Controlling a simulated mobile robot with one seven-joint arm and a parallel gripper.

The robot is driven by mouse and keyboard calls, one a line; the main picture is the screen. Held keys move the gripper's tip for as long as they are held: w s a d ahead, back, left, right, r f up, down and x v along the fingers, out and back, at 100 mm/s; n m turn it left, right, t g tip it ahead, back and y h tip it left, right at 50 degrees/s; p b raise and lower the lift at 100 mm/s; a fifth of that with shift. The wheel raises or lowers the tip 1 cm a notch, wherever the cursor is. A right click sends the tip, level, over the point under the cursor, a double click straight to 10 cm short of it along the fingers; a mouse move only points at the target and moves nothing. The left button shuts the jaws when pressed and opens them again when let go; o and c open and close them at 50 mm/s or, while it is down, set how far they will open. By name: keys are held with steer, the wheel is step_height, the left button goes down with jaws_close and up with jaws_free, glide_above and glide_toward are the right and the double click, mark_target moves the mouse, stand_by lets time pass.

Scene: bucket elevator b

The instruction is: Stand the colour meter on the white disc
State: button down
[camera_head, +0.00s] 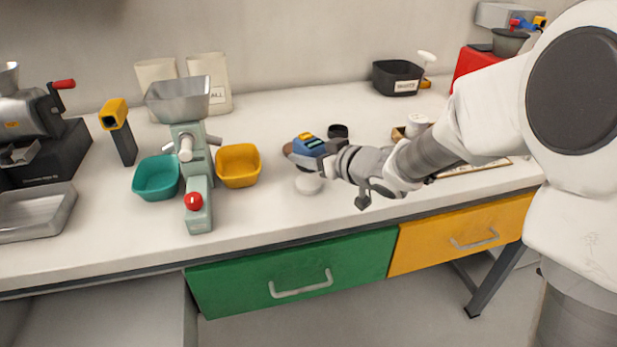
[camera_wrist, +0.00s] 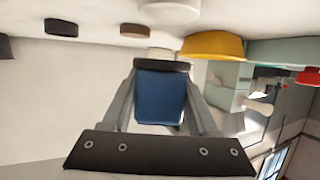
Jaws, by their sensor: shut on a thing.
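The colour meter (camera_head: 313,144), a blue body with a yellow part, is held in my gripper (camera_head: 318,151) above the bench. In the wrist view, which is upside down, its blue body (camera_wrist: 160,95) with a black end sits between the two fingers of my gripper (camera_wrist: 160,88), which are shut on it. The white disc (camera_head: 308,184) lies on the bench just below and in front of the meter, apart from it. The disc also shows at the top of the wrist view (camera_wrist: 168,11). The meter's far side is hidden.
A brown disc (camera_head: 288,149) and a black disc (camera_head: 337,130) lie close behind the meter. A yellow bowl (camera_head: 238,166), a green mill (camera_head: 196,170) and a teal bowl (camera_head: 156,177) stand to the left. The bench front is clear.

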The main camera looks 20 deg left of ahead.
mark_target(309, 181)
steer(key=shift+a+f+b, duration=0.15)
steer(key=shift+f+b, duration=0.8)
steer(key=shift+f, duration=1.05)
steer(key=shift+f, duration=0.2)
steer(key=shift+c, duration=0.8)
jaws_free()
